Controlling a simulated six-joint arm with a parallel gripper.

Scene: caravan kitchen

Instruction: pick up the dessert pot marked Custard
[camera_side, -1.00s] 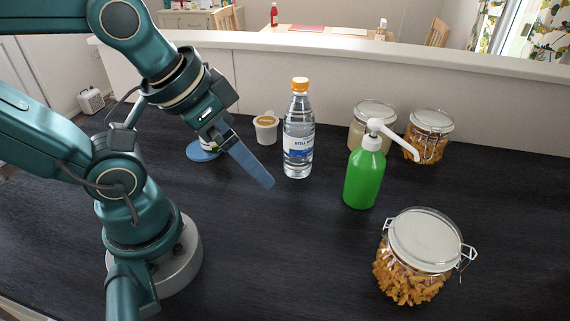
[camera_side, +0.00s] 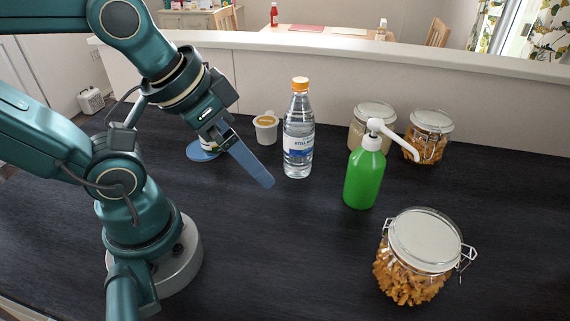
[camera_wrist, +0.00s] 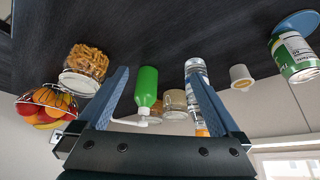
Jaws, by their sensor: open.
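A small white dessert pot (camera_side: 265,130) with an orange-brown label on its lid stands upright at the back of the dark worktop, left of the water bottle. Its lettering is too small to read. It also shows in the wrist view (camera_wrist: 241,79), right of my fingers. My gripper (camera_side: 266,183) is open and empty, in front of the pot and the bottle. In the side view its blue fingers overlap, so the gap between them is hidden. The wrist view shows the two fingers spread apart (camera_wrist: 158,76), with nothing between them held.
A water bottle (camera_side: 298,135) stands close right of the pot. A green-and-white can (camera_wrist: 297,60) by a blue disc (camera_wrist: 298,21) is left of it in the side view. A green pump bottle (camera_side: 364,178) and jars (camera_side: 416,258) stand right. The middle front is clear.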

